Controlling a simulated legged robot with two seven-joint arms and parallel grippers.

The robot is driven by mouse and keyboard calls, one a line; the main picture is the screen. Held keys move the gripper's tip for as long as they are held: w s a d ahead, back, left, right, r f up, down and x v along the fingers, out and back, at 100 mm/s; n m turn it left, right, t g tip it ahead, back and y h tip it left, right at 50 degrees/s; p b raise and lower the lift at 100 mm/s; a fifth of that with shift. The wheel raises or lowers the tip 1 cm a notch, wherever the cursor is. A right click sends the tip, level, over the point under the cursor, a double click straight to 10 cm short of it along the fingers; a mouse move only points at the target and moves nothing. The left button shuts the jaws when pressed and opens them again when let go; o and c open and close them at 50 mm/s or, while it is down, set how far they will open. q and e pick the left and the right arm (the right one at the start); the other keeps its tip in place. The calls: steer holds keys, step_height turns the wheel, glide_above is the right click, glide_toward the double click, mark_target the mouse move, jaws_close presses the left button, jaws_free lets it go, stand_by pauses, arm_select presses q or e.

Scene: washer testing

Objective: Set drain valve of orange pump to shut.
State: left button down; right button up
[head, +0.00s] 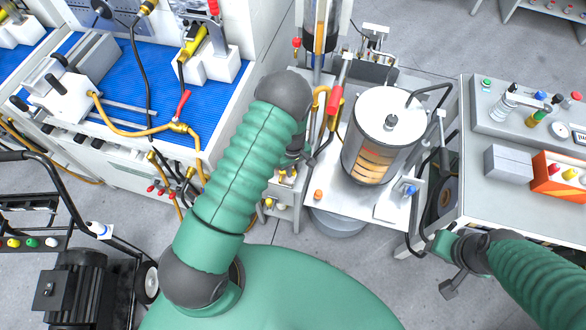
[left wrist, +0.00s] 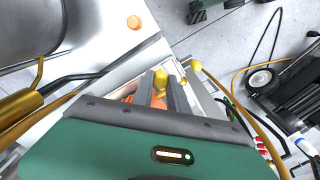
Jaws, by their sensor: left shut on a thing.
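My left gripper (head: 292,166) reaches down beside the left edge of the steel test stand, partly hidden by my own arm in the head view. In the left wrist view its two grey fingers (left wrist: 168,92) are closed on a yellow knob (left wrist: 160,78), which shows at the fingertips. I take this knob to be the drain valve's handle, but its position is unclear. An orange body (left wrist: 138,96), possibly the orange pump, shows in part beside the fingers. Another yellow knob (left wrist: 195,65) sits close by. My right gripper (head: 458,275) hangs empty at the lower right, apart from everything.
A steel tank (head: 390,120) stands on the stand right of my left gripper. A grey bench (head: 478,135) stands right.

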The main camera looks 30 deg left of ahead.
mark_target(293, 170)
arm_select(q)
steer(key=shift+w, duration=0.1)
steer(key=c, duration=1.3)
jaws_free()
step_height(293, 170, up, 17)
steer(key=shift+f, duration=0.1)
